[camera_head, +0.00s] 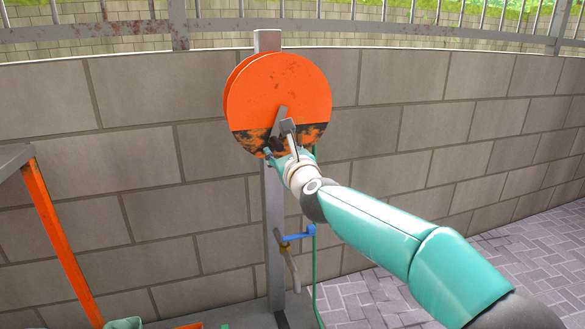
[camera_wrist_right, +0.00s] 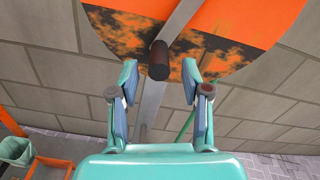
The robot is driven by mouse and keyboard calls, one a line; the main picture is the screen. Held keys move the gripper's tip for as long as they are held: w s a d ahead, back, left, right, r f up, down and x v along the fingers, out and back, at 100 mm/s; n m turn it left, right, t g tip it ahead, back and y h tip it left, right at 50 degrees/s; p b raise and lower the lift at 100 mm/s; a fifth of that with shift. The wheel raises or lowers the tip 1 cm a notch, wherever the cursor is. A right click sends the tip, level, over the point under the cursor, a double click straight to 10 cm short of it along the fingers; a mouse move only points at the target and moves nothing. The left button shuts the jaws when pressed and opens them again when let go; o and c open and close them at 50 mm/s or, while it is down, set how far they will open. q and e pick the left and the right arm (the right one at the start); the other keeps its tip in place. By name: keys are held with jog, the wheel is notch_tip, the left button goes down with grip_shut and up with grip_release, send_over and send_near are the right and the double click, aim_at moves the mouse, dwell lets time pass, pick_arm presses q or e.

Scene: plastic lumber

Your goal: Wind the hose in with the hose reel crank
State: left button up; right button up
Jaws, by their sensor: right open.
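The orange hose reel (camera_head: 275,85), with a dark rusty patch along its lower part, is mounted on a grey post (camera_head: 274,215). Its grey crank arm (camera_head: 279,122) lies across the disc face and also shows in the right wrist view (camera_wrist_right: 180,18). The dark brown crank handle (camera_wrist_right: 158,60) points toward the wrist camera. My right gripper (camera_head: 280,143) is in front of the lower disc. In the wrist view its open fingers (camera_wrist_right: 159,75) are on either side of the handle's end, with gaps both sides. The green hose (camera_head: 315,265) hangs below the reel. My left gripper is out of view.
A blue-handled tap (camera_head: 299,235) sticks out from the post below my right arm. A block wall (camera_head: 140,90) stands close behind the reel. At the left is an orange-legged frame (camera_head: 60,240), with a green bucket (camera_wrist_right: 16,151) near the floor. Paving at right is clear.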

jog(key=v, duration=1)
jog(key=shift+s+a+f, duration=0.1)
jog(key=shift+f, duration=0.05)
